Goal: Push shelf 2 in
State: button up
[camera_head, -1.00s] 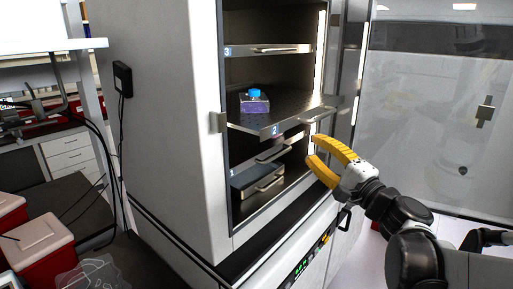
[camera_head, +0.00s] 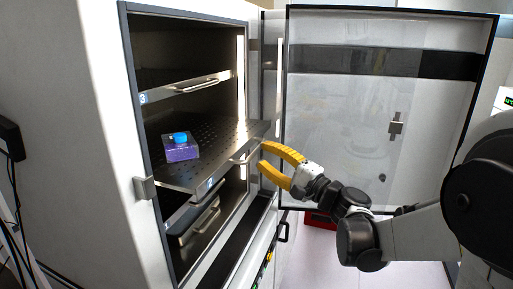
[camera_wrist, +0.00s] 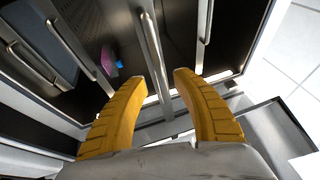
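Shelf 2 (camera_head: 215,150) is a perforated metal shelf pulled partway out of the cabinet, with a bar handle (camera_head: 246,155) on its front edge. In the wrist view, a bar handle, seemingly shelf 2's (camera_wrist: 152,52), runs down between the open fingers (camera_wrist: 158,78). I cannot tell whether they touch it.
Shelf 3 (camera_head: 190,88) sits above, inside the cabinet. A lower shelf with a handle (camera_head: 200,220) is below shelf 2. The glass door (camera_head: 350,110) stands open to the right, behind my arm. A latch block (camera_head: 145,187) sticks out at the left edge of the opening.

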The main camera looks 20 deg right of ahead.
aim_at(208, 139)
jog(key=shift+x, duration=1.7)
jog(key=shift+c, duration=0.5)
grip_shut()
jog(key=w+a+b, duration=0.1)
jog(key=w+a, duration=0.2)
jog(key=a, duration=0.1)
jog(key=w+a+b, duration=0.1)
jog(key=w+a, duration=0.2)
jog(key=a, duration=0.1)
jog(key=w+a+b, duration=0.1)
jog(key=w+a, duration=0.2)
jog(key=a, duration=0.1)
jog(key=shift+a+r, duration=0.1)
jog(key=shift+a, duration=0.05)
jog(key=shift+o, duration=0.5)
grip_release()
jog(key=shift+a, duration=0.15)
